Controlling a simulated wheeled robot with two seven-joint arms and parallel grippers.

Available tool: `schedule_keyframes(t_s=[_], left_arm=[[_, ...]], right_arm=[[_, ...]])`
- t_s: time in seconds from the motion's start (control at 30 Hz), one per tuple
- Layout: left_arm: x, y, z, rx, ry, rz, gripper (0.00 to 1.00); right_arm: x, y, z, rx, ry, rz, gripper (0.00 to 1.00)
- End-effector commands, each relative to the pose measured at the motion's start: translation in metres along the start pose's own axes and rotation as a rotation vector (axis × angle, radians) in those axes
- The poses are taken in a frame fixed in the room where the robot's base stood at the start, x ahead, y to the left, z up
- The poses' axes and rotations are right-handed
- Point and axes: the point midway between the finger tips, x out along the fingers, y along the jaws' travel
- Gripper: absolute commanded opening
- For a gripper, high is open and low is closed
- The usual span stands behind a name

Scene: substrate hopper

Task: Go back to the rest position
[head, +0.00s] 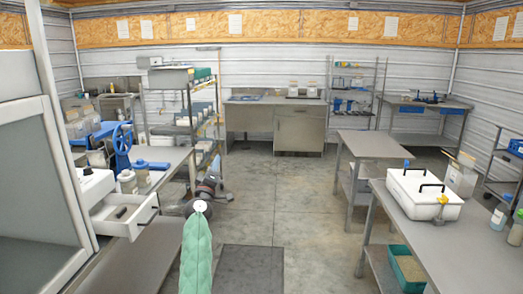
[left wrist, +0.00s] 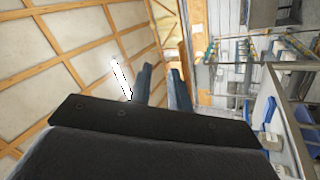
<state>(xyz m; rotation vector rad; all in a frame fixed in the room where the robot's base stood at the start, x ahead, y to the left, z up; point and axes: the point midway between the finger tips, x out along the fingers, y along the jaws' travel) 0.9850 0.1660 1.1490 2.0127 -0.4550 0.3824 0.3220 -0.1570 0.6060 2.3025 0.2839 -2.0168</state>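My left gripper (head: 210,186) shows small and dark in the lower left middle of the head view, over the floor beside the shelf rack. In the left wrist view its two dark fingers (left wrist: 161,76) stand apart with a gap between them, and nothing shows in the gap. The gripper is turned, so the ceiling lies at the left of that view. My right gripper is in neither view.
A bench with a blue hand-wheel device (head: 122,146) and an open white drawer (head: 126,214) stands at left. A shelf rack (head: 188,110) stands beyond it. A white box (head: 424,195) sits on the right bench (head: 440,250). The central floor (head: 285,200) is clear.

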Motion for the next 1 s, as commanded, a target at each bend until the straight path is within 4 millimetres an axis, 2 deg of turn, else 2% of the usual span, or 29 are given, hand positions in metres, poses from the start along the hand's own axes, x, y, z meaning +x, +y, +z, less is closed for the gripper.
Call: schedule_keyframes(t_s=[0.07, 0.17, 0.27, 0.37, 0.47, 0.6, 0.8, 1.0], left_arm=[[-0.006, 0.015, 0.016, 0.073, -0.115, 0.016, 0.19], [-0.022, 0.022, 0.04, 0.168, -0.268, 0.009, 0.19], [-0.048, 0.019, 0.065, 0.264, -0.424, -0.028, 0.19], [-0.085, 0.006, 0.088, 0.358, -0.58, -0.095, 0.19], [-0.134, -0.015, 0.109, 0.45, -0.737, -0.191, 0.19], [-0.213, -0.047, 0.128, 0.559, -0.929, -0.352, 0.19], [-0.324, -0.081, 0.139, 0.664, -1.123, -0.558, 0.19], [-0.42, -0.098, 0.144, 0.736, -1.241, -0.698, 0.19]], right_arm=[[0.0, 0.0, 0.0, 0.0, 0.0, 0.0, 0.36], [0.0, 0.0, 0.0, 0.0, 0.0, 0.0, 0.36], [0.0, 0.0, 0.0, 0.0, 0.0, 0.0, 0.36], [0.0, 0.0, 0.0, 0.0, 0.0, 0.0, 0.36], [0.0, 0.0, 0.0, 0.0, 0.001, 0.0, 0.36], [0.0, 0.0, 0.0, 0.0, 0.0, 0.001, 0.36], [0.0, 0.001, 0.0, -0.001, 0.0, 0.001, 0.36], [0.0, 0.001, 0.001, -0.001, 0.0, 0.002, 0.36]])
